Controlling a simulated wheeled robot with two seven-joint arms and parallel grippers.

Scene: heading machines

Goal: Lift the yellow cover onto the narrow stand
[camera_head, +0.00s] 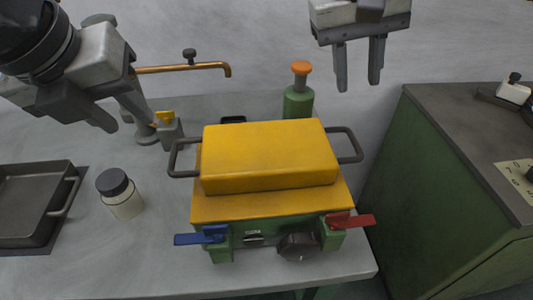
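The yellow cover (262,151) is a box-like lid with a dark loop handle on its left and right sides. It sits level on a yellow-topped green machine (280,231) on the table. My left gripper (136,130) is above and left of the cover, apart from its left handle, with its fingers spread and nothing seen between them. My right gripper (359,82) hangs above and right of the cover, apart from the right handle, open and empty with both fingers pointing down. I cannot tell which thing is the narrow stand.
A dark tray (27,246) lies at the left, with a dark-capped jar (124,203) beside it. A copper pipe (183,67) and a green bottle (298,101) with an orange top stand behind. Blue (202,237) and red (350,220) levers jut from the machine's front. A green cabinet (440,185) stands right.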

